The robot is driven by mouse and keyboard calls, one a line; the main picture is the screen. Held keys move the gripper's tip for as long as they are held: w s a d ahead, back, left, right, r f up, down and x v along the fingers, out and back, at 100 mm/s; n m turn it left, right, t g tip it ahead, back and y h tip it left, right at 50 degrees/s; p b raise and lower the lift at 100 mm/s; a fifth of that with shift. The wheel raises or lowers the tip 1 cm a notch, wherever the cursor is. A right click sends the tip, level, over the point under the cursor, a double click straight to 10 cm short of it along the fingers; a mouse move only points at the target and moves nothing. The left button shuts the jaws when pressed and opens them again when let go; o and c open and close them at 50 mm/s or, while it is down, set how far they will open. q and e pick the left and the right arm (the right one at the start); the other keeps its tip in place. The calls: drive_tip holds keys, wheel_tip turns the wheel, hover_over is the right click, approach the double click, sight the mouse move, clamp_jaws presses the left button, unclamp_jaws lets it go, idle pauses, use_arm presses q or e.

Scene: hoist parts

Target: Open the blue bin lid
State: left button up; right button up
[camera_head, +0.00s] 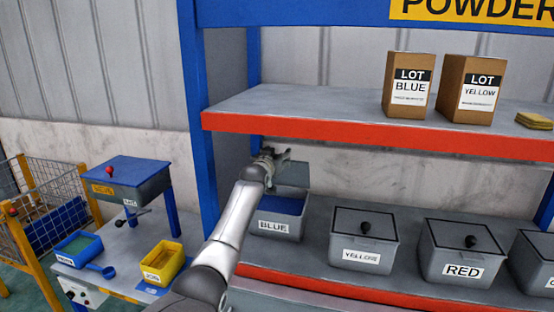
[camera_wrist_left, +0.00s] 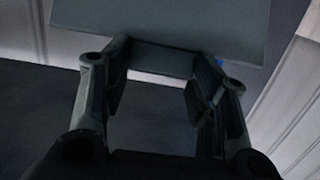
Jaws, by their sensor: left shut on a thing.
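The blue bin (camera_head: 280,225) is a grey bin with a BLUE label on the lower shelf, and blue material (camera_head: 283,205) shows inside it. Its grey lid (camera_head: 293,174) is raised and tilted up at the back of the bin. My left gripper (camera_head: 272,160) is at the lid's left part, above the bin, and is shut on the lid. In the left wrist view the lid (camera_wrist_left: 165,20) is a flat grey plate ahead of the fingers (camera_wrist_left: 157,88). The exact contact and the knob are hidden. My right gripper is not in view.
The yellow bin (camera_head: 362,255) and red bin (camera_head: 462,268) stand to the right, lids closed. The upper shelf's red edge (camera_head: 380,133) runs above, carrying two boxes (camera_head: 408,85). A blue post (camera_head: 205,150) stands left, beside a small table with trays (camera_head: 163,262).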

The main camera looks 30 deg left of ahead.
use_arm(q)
drive_tip(key=shift+r, duration=0.2)
idle(0.3)
drive_tip(key=shift+s, duration=0.1)
idle(0.4)
drive_tip(key=o, duration=1.5)
drive_tip(key=shift+s+d, duration=0.15)
drive_tip(key=shift+c, duration=0.2)
drive_tip(key=v, duration=1.2)
drive_tip(key=shift+f, duration=0.1)
drive_tip(key=shift+c, duration=0.3)
